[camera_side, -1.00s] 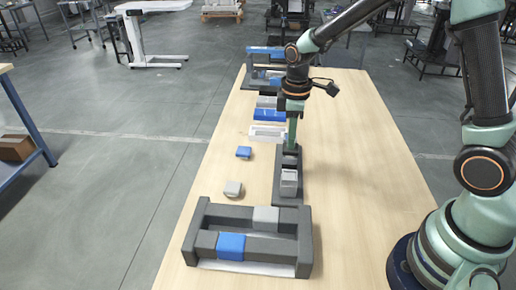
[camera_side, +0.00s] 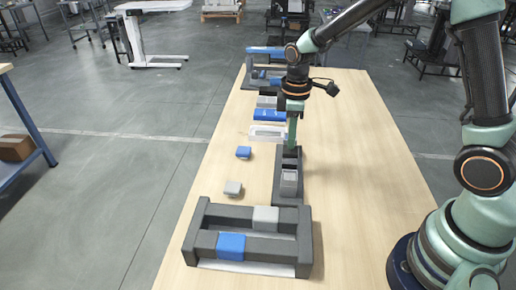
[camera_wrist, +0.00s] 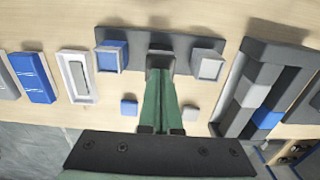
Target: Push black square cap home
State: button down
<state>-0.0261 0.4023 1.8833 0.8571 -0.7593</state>
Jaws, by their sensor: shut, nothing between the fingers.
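My gripper (camera_side: 292,148) points straight down over the middle of a long dark base (camera_side: 292,199). Its two green fingers are shut together with nothing between them. In the wrist view the fingertips (camera_wrist: 160,72) are at the dark middle column (camera_wrist: 161,63), where the black square cap sits or would sit; the fingers hide part of it, and I cannot tell the cap from the column or whether it is fully seated. A grey hollow-topped column (camera_side: 289,181) stands on one side, and a blue one (camera_wrist: 111,57) on the other.
A loose blue cap (camera_side: 243,152) and a loose grey cap (camera_side: 233,188) lie on the wooden table. A dark frame (camera_side: 305,243) with grey and blue blocks stands in front. A white tray (camera_wrist: 77,77) and a blue block (camera_wrist: 33,77) lie beyond. The table's right side is clear.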

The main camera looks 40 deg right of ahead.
notch_tip(320, 180, up, 8)
jog(key=shift+r, duration=0.2)
dwell(0.6)
jog(key=shift+r, duration=0.1)
dwell(0.3)
jog(key=s+r+m+t, duration=0.2)
jog(key=s+r+m, duration=0.1)
jog(key=s, duration=0.3)
jog(key=s+d+r+m+t, duration=0.1)
jog(key=s+r+m+t, duration=0.2)
jog(key=s+m, duration=0.2)
jog(key=shift+s+r+m, duration=0.35)
jog(key=shift+s+m, duration=0.05)
dwell(0.3)
